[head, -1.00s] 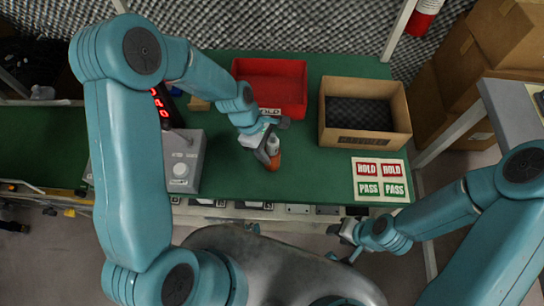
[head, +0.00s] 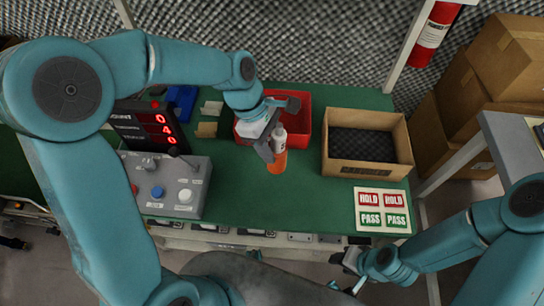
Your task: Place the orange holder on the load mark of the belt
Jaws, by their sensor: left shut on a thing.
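The orange holder (head: 277,163) is upright, with a grey-and-white piece (head: 279,139) standing in its top. My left gripper (head: 275,138) is shut on it and holds it in front of the red tray, over the green bench top. I cannot tell its exact height. A green belt-like surface (head: 18,165) shows at the far left, largely hidden by my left arm. I see no load mark on it. My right gripper (head: 349,270) is open and empty, beyond the bench's front edge at the lower right.
A red tray (head: 301,104) and a cardboard box (head: 367,173) stand on the bench. A grey control box (head: 168,204) and a red-digit display (head: 137,125) stand at the left. A HOLD/PASS card (head: 382,211) lies at the right. Bare green bench lies between.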

